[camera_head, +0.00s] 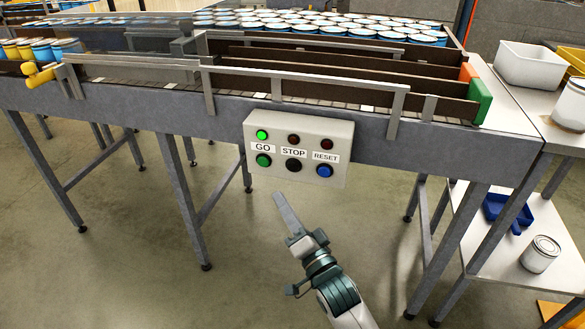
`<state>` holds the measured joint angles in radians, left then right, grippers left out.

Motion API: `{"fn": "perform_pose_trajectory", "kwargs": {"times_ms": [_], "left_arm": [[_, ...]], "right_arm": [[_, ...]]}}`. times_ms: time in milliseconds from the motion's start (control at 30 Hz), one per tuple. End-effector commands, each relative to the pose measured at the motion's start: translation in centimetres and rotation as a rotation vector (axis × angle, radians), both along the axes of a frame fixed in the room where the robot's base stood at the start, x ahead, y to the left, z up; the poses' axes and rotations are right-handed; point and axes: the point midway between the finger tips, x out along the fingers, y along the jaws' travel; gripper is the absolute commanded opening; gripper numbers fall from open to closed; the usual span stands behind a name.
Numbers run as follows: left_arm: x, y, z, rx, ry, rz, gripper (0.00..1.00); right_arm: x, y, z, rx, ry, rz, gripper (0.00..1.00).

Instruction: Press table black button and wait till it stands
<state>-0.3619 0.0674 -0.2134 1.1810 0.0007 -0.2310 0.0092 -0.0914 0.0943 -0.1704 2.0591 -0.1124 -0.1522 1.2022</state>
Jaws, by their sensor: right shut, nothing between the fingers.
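The black button (293,165) sits under the STOP label on a grey control box (335,135) fixed to the front of the conveyor table (220,112). A green GO button (263,160) is to its left and a blue RESET button (324,171) to its right. The green lamp (262,135) above GO is lit; the two red lamps above STOP and RESET look dark. My right gripper (279,198) is shut and empty. Its tip points up just below the box, apart from the black button. My left gripper is not in view.
Many cans (320,22) with blue sides stand on the conveyor's far part. Guard rails (300,75) run along its front. A side table at right holds a white bin (530,66) and a can (569,104). The floor around my right arm is clear.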

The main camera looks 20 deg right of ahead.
Motion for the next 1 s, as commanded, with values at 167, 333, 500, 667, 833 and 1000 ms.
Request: {"fn": "perform_pose_trajectory", "kwargs": {"times_ms": [167,333,500,667,833,1000], "left_arm": [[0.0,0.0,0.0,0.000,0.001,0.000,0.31],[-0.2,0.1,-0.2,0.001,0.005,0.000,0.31],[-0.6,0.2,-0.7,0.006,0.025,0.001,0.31],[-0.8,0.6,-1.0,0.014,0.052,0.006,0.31],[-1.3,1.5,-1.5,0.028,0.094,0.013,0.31],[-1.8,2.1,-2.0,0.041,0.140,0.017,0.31]], "right_arm": [[0.0,0.0,-0.1,-0.001,0.001,0.000,0.00],[0.2,-0.1,-0.1,-0.002,0.002,-0.001,0.00],[0.8,-0.5,-0.3,-0.004,0.002,0.000,0.00],[2.0,-1.3,-0.3,-0.005,0.000,-0.001,0.00],[3.6,-2.4,-0.4,-0.006,0.001,0.000,0.00],[5.3,-3.6,-0.3,-0.006,0.001,-0.002,0.00]]}}
